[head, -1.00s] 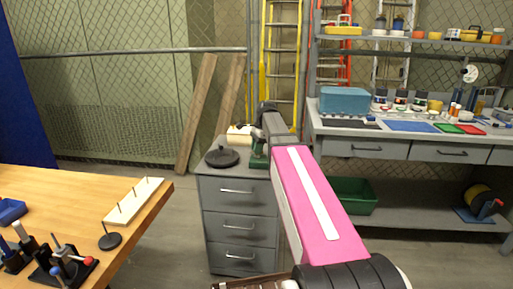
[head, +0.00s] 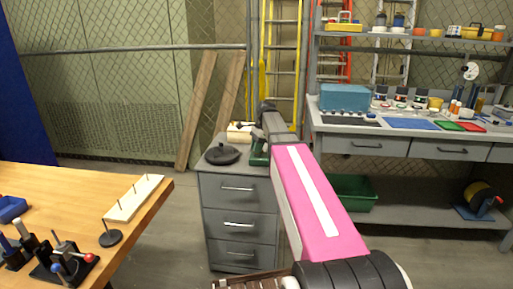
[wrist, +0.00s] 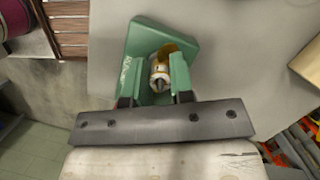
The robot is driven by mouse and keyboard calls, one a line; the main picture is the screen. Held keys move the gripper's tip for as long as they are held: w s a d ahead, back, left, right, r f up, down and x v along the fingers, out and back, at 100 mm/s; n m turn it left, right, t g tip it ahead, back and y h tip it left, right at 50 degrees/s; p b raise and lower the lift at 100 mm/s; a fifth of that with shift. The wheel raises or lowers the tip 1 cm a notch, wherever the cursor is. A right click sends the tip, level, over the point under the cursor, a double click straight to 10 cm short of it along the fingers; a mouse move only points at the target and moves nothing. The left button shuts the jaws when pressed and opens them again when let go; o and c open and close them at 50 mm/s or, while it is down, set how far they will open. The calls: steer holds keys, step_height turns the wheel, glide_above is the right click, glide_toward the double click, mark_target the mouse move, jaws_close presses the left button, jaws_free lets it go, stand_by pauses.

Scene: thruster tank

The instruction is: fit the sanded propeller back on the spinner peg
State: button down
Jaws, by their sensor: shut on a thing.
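My gripper (wrist: 158,78) is low over the right part of the grey cabinet top, at the end of my pink arm. In the wrist view a small white-and-gold piece (wrist: 159,68) with a dark tip sits between its fingers. The gripper is shut on it; I cannot tell whether this is the propeller. A green block (wrist: 150,37) with pale lettering lies behind that piece and also shows in the head view (head: 258,156). A dark round disc with a short peg (head: 222,155) stands on the cabinet, left of the gripper. It looks tilted.
The grey drawer cabinet (head: 238,213) stands between the wooden table (head: 55,190) and the grey workbench (head: 335,131). The table holds a white board with several pegs (head: 134,198), a small dark disc with a peg (head: 110,238) and dark tool stands.

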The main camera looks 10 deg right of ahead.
steer(key=c, duration=0.9)
jaws_free()
steer(key=shift+r, duration=0.1)
steer(key=a+v, duration=0.1)
steer(key=v, duration=1.3)
steer(key=shift+r, duration=0.35)
steer(key=shift+s+d, duration=0.1)
steer(key=shift+s, duration=0.05)
